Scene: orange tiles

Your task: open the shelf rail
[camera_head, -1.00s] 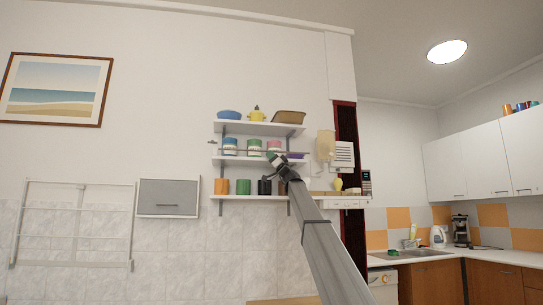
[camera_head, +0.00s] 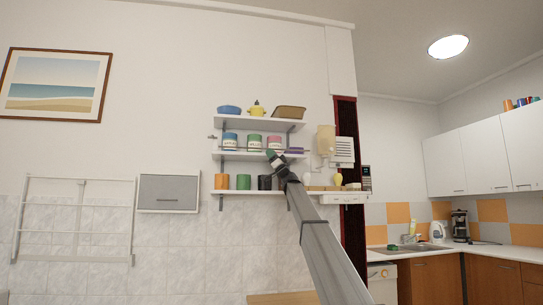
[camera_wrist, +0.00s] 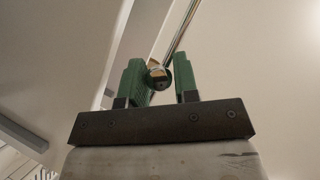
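The wall shelf (camera_head: 230,155) has several levels, with coloured cans on its middle board. No bar shows across the fronts of these cans in the head view. A small bracket-like piece (camera_head: 212,138) sticks out at the left end of the middle level. My gripper (camera_head: 271,155) is at the right part of the middle board, in front of the cans. In the wrist view my gripper (camera_wrist: 160,82) has its green fingers apart. A small round dark-green end piece (camera_wrist: 158,76) shows between them, nearer the left finger. A thin rod (camera_wrist: 180,32) runs up beyond it. I cannot tell whether the fingers touch either.
A blue bowl (camera_head: 229,109), a yellow pot (camera_head: 256,111) and a brown tray (camera_head: 289,112) stand on the top board. Several cans stand on the bottom board. A dispenser (camera_head: 326,140) hangs close on the right.

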